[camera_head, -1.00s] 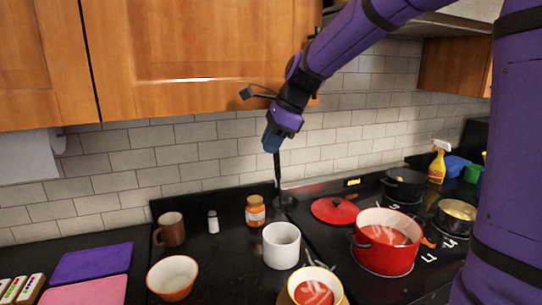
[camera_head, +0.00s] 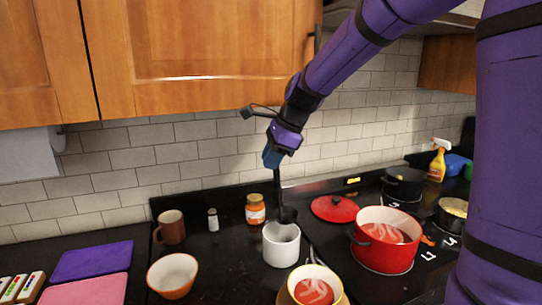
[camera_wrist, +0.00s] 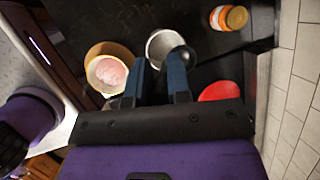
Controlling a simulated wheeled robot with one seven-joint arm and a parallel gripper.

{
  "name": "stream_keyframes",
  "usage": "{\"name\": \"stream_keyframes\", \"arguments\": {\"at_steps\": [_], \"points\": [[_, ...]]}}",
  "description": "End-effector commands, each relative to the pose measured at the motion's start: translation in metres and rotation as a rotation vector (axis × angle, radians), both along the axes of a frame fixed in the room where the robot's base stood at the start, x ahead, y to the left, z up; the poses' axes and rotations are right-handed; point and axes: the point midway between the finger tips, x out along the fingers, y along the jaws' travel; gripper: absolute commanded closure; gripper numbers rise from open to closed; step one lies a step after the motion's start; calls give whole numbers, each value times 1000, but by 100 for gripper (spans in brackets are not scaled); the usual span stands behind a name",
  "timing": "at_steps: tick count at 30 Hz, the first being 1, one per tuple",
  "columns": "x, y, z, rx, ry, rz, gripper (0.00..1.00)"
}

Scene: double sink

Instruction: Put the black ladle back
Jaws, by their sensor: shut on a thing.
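My gripper (camera_head: 273,158) is shut on the upper end of the black ladle (camera_head: 279,186), which hangs nearly upright with its bowl down. The ladle's bowl is at the back rim of a white canister (camera_head: 281,248) and overlaps it in the head view. I cannot tell whether the bowl is inside the canister, touching it or just behind it. In the wrist view, the two blue fingers of my gripper (camera_wrist: 157,78) point toward the canister (camera_wrist: 158,40), and the ladle is mostly hidden.
A red lid (camera_head: 334,208) and red pot (camera_head: 375,255) are right. Bowls (camera_head: 172,275) (camera_head: 335,280) stand in front. Wall cabinets (camera_head: 210,60) hang above.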

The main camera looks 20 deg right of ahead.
Motion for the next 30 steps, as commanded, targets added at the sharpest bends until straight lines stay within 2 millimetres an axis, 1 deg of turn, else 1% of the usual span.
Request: {"name": "stream_keyframes", "arguments": {"at_steps": [2, 3, 6, 14, 17, 20, 22, 30], "points": [[0, 0, 0, 0, 0, 0, 100], [0, 0, 0, 0, 0, 0, 78], [0, 0, 0, 0, 0, 0, 57], [0, 0, 0, 0, 0, 1, 57], [0, 0, 4, 0, -1, 1, 57], [0, 0, 15, -1, -4, 2, 57], [-3, -5, 25, 0, -3, 0, 57], [-16, -25, 75, -1, -4, -1, 57]]}}
